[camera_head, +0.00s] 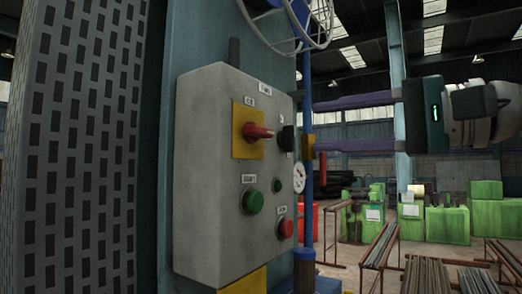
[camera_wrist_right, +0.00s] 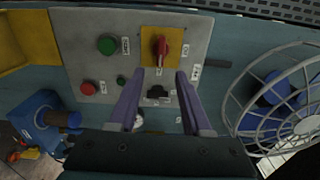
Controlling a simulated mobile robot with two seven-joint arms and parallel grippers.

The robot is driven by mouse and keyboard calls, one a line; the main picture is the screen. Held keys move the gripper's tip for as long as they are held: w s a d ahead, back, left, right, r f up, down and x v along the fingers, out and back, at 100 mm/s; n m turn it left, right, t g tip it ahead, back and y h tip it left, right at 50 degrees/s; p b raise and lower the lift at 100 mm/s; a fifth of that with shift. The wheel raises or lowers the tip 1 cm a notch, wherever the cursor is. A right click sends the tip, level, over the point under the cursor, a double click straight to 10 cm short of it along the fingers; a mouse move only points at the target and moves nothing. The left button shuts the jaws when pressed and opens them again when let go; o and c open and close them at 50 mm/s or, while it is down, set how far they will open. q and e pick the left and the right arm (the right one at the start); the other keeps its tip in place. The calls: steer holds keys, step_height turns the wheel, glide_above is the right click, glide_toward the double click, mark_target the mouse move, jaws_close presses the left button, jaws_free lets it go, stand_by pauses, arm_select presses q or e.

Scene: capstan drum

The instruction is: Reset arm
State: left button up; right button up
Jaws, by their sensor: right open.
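My right gripper (camera_head: 314,127) comes in from the right with two purple fingers spread apart and nothing between them. It points at the grey control box (camera_head: 195,120) and is to the right of it. The box carries a red rotary handle (camera_head: 260,132) on a yellow plate and a black switch (camera_head: 287,138). In the right wrist view the open gripper (camera_wrist_right: 160,75) faces the panel. The red handle (camera_wrist_right: 161,47) shows between and beyond the fingertips there, with the black switch (camera_wrist_right: 157,92) between the fingers. No contact can be made out. My left gripper is not in view.
The box also has a green button (camera_head: 253,202), a red button (camera_head: 285,228) and a small green one (camera_head: 277,186). A wire-guarded wheel (camera_head: 290,25) hangs above, near a blue pipe (camera_head: 308,90). Green machines (camera_head: 445,222) and metal racks (camera_head: 380,245) stand farther back.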

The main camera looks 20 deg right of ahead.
steer(key=shift+s+d, duration=0.1)
steer(key=shift+s, duration=0.05)
stand_by(0.4)
steer(key=s+a+f+n+g+h+p, duration=0.1)
steer(key=s+a+f+n+g+h, duration=0.15)
steer(key=f, duration=0.95)
steer(key=s+a+f+n+g+h, duration=0.2)
steer(key=s+a+f+n+g, duration=0.15)
steer(key=f, duration=0.75)
steer(key=s+d+f+n+g+h, duration=0.1)
steer(key=s+f+n+g+h, duration=0.1)
steer(key=s+f, duration=0.4)
steer(key=s+d+f+n+g+h+p, duration=0.1)
steer(key=s+f+n+h, duration=0.3)
steer(key=s, duration=0.9)
step_height(320, 180, down, 2)
steer(key=shift+s+d+f+n+g, duration=0.25)
steer(key=shift+d+g, duration=0.2)
steer(key=shift+g, duration=0.35)
steer(key=shift+w+r, duration=0.1)
